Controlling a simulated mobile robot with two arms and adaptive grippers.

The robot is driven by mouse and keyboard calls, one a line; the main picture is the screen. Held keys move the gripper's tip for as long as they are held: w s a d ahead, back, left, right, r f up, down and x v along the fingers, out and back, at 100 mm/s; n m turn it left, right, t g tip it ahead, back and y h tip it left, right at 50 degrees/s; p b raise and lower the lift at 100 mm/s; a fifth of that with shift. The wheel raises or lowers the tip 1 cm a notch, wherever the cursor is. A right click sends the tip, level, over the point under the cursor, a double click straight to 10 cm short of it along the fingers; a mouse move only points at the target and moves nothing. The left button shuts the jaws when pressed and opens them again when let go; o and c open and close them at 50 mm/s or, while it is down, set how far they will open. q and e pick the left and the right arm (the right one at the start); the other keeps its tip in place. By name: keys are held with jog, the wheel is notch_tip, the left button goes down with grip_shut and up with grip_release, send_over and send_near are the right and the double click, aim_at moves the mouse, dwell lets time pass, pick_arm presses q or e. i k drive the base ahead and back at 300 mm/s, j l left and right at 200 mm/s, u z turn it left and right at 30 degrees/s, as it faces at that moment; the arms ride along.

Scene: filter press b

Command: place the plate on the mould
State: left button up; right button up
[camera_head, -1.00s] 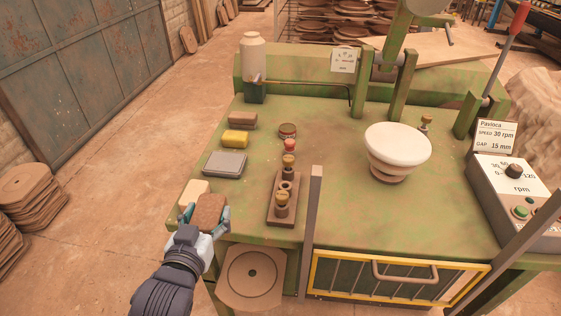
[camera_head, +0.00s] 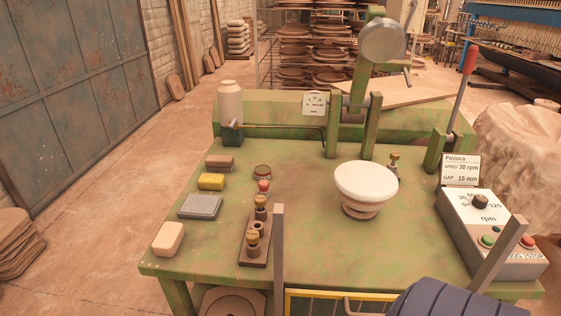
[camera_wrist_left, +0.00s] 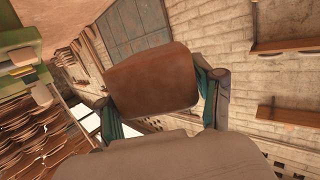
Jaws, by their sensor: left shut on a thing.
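My left gripper (camera_wrist_left: 163,92) shows only in the left wrist view, shut on a brown block (camera_wrist_left: 152,78) between its two fingers. The block is raised, with wall and racks behind it. On the green table in the head view, a white bowl-shaped top (camera_head: 365,181), perhaps the mould, rests on a brown round base (camera_head: 361,210). A flat grey slab (camera_head: 200,206) lies on the table's left. A brown board with a round disc (camera_head: 232,301) shows below the front edge, partly cut off. I cannot tell which is the plate.
A cream block (camera_head: 168,239), yellow block (camera_head: 211,181) and brown brick (camera_head: 219,162) line the table's left. A stand with knobs (camera_head: 255,245), upright bars and a control box (camera_head: 490,232) are obstacles. Open table lies around the white top.

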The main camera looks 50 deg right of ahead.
aim_at(366, 175)
jog(key=k+l+u, duration=0.1)
jog(key=u, duration=0.3)
jog(key=k+l+u, duration=0.1)
jog(key=u, duration=0.3)
jog(key=k+u, duration=0.1)
jog(key=u, duration=0.3)
jog(key=k+l+z, duration=0.35)
jog(key=k, duration=0.15)
jog(key=k+l+z, duration=0.1)
jog(key=z, duration=1.7)
jog(key=k+l, duration=0.05)
